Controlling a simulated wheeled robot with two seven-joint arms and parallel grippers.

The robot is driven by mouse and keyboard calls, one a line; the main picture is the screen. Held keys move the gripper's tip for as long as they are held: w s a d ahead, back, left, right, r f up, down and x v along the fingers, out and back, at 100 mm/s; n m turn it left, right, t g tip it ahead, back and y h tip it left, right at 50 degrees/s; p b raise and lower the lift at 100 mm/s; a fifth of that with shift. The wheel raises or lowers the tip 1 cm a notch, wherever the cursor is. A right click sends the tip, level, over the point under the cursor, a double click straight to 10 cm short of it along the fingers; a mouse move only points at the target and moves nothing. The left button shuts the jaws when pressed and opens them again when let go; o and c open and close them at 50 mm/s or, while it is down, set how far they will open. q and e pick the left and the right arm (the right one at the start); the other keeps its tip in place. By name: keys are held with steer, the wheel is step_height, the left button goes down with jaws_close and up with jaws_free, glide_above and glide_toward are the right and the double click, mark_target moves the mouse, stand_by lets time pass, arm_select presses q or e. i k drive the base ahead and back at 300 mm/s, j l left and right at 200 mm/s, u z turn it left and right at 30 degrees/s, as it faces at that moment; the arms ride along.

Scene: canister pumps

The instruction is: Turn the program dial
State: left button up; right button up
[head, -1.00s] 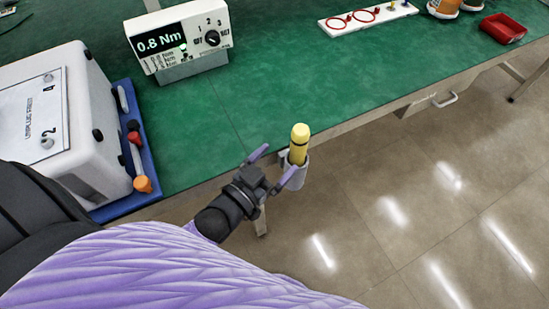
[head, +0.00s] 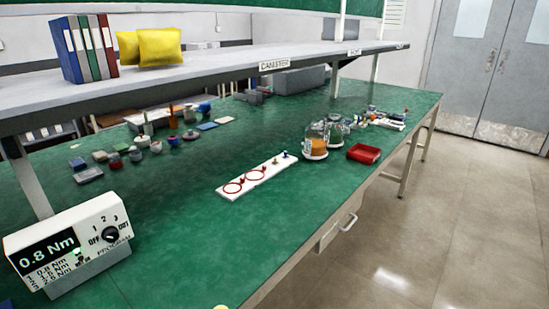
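The program dial (head: 110,235) is a round black knob on the right part of a white control box (head: 66,243) at the lower left of the head view. Marks OFF, 1, 2, 3 and OUT run around the dial, with the word PROGRAM below it. Where its pointer stands is too small to tell. The dark display (head: 46,253) reads 0.8 Nm, with a list of Nm values and a small green light below. Neither of my grippers is in view, and nothing touches the dial.
A white board with red rings (head: 257,176) lies mid-bench, with glass canisters (head: 315,143) and a red tray (head: 363,153) to its right. A shelf (head: 200,72) spans the back. Several small parts lie behind. The green bench (head: 190,240) is clear right of the box.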

mark_target(111, 234)
steer(key=u, duration=1.45)
